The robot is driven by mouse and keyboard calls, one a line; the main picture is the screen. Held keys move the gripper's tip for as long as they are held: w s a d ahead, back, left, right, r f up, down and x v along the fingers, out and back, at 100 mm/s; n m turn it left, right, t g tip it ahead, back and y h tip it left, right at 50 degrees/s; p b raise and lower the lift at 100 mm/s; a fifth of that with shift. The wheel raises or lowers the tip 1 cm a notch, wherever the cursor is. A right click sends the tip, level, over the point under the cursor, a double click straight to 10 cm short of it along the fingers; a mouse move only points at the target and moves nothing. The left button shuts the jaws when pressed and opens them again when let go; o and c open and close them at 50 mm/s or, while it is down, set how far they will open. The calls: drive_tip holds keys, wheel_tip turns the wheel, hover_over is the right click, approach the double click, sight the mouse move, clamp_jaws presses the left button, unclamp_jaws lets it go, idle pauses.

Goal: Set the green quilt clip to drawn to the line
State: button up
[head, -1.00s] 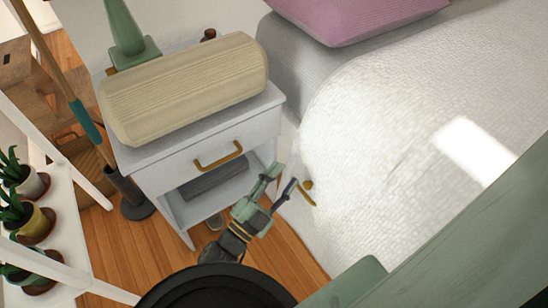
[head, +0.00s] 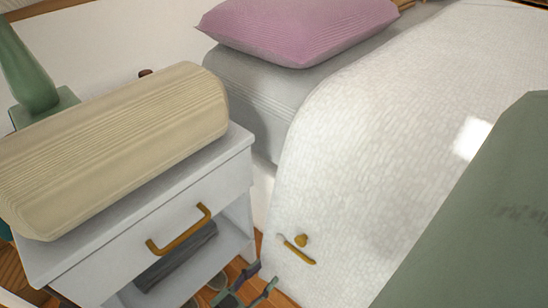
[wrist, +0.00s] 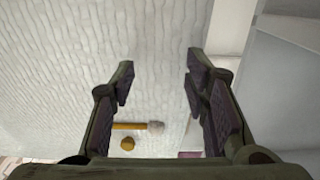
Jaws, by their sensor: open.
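On the side of the white quilt (head: 340,170) is a gold bar (head: 297,251) with a pale end, and a round gold knob (head: 301,240) beside it. I see no green clip; these gold parts are the only fitting visible on the quilt. In the wrist view the bar (wrist: 128,126) lies level with its pale end to the right, and the knob (wrist: 127,143) sits just below it. My gripper (head: 260,282) is open and empty, low and left of the bar. In the wrist view its spread fingers (wrist: 159,85) face the quilt, apart from the bar.
A white nightstand (head: 215,180) with a gold drawer handle (head: 180,230) stands close left of the gripper. A cream ribbed bolster (head: 110,145) and a green object (head: 28,75) are on top. A pink pillow (head: 300,28) lies on the bed. A narrow floor gap separates nightstand and bed.

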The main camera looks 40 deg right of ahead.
sight(277, 262)
drive_tip(key=d, duration=0.5)
drive_tip(key=shift+w+d+b, duration=0.1)
drive_tip(key=shift+w+b, duration=0.15)
drive_tip(key=shift+b, duration=0.1)
drive_tip(key=shift+c, duration=0.6)
clamp_jaws()
